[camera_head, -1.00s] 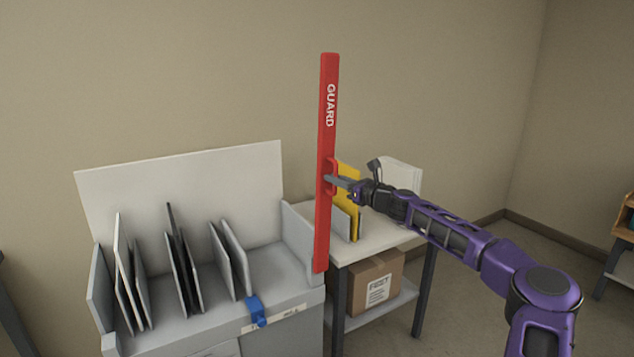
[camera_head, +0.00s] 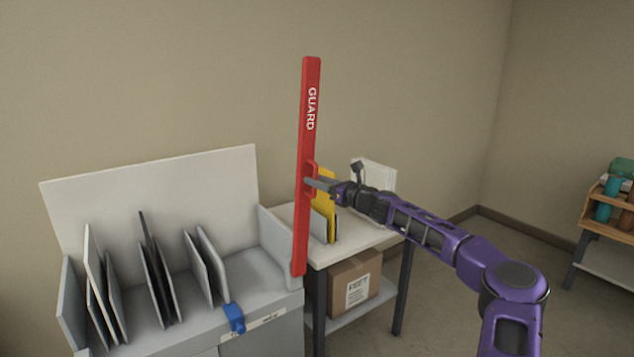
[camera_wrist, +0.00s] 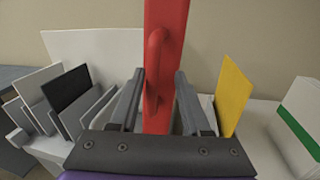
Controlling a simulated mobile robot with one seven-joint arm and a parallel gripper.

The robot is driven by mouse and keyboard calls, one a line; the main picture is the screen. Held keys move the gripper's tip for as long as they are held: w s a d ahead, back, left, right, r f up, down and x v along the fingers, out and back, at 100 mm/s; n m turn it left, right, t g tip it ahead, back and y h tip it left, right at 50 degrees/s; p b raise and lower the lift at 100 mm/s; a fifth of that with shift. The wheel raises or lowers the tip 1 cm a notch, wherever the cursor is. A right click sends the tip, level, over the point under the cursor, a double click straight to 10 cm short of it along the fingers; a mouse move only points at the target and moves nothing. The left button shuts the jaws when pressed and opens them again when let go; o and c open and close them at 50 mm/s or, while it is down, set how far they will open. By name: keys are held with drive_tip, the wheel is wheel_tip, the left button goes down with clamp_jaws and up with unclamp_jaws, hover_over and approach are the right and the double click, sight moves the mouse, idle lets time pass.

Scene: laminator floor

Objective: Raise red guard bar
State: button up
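The red guard bar (camera_head: 307,115), lettered GUARD, stands upright at the right end of the grey rack unit. It also fills the upper middle of the wrist view (camera_wrist: 165,110). Its red handle (camera_wrist: 157,60) sticks out toward my gripper. My gripper (camera_head: 314,182) is at the handle from the right in the head view. In the wrist view its two fingers (camera_wrist: 159,76) are apart, one on each side of the handle, with gaps visible. Contact with the handle cannot be made out.
The grey unit (camera_head: 262,290) holds several upright panels, with a blue clip (camera_head: 234,318) at its front edge. A side table (camera_head: 370,236) behind the bar carries a yellow panel (camera_head: 325,200); a cardboard box (camera_head: 354,283) sits on its lower shelf. A shelf with bottles stands far right.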

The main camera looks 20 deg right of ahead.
drive_tip(key=shift+s, duration=0.1)
drive_tip(key=b+v, duration=0.1)
drive_tip(key=v, duration=1.6)
drive_tip(key=shift+s, duration=0.1)
